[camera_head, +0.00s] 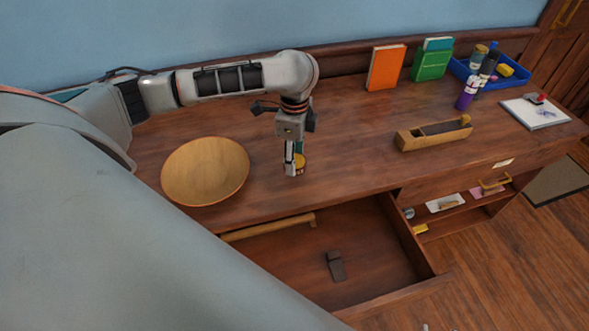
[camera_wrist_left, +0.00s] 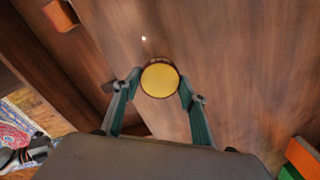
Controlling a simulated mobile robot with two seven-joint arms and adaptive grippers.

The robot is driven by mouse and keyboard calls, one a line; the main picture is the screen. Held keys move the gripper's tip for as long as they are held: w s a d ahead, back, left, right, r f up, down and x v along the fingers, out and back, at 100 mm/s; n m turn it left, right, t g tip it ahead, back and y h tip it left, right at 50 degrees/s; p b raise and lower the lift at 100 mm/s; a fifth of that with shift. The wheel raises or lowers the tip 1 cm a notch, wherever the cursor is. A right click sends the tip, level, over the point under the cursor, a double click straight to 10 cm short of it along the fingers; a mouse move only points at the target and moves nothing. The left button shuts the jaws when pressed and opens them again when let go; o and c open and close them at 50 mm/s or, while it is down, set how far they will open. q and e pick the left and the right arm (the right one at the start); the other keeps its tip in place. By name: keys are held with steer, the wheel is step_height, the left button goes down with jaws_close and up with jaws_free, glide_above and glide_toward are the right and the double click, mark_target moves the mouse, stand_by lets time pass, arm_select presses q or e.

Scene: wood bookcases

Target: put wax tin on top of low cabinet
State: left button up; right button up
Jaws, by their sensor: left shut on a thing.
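The wax tin (camera_head: 301,161) is a small round tin with a yellow lid. In the wrist view the tin (camera_wrist_left: 160,79) sits between the two fingers of my left gripper (camera_wrist_left: 161,84). In the head view my left gripper (camera_head: 294,163) points down over the wooden top of the low cabinet (camera_head: 350,145) and is shut on the tin. The gripper partly hides the tin. I cannot tell whether the tin touches the top. My right gripper is not in view.
A wooden bowl (camera_head: 205,171) stands left of my gripper. An open drawer (camera_head: 385,245) with a dark block (camera_head: 335,266) is below. Clear top lies between.

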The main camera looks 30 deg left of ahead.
arm_select(q)
step_height(320, 180, down, 4)
steer(key=shift+f+b, duration=0.2)
steer(key=shift+b, duration=0.35)
steer(key=shift+r, duration=0.1)
steer(key=o, duration=1.2)
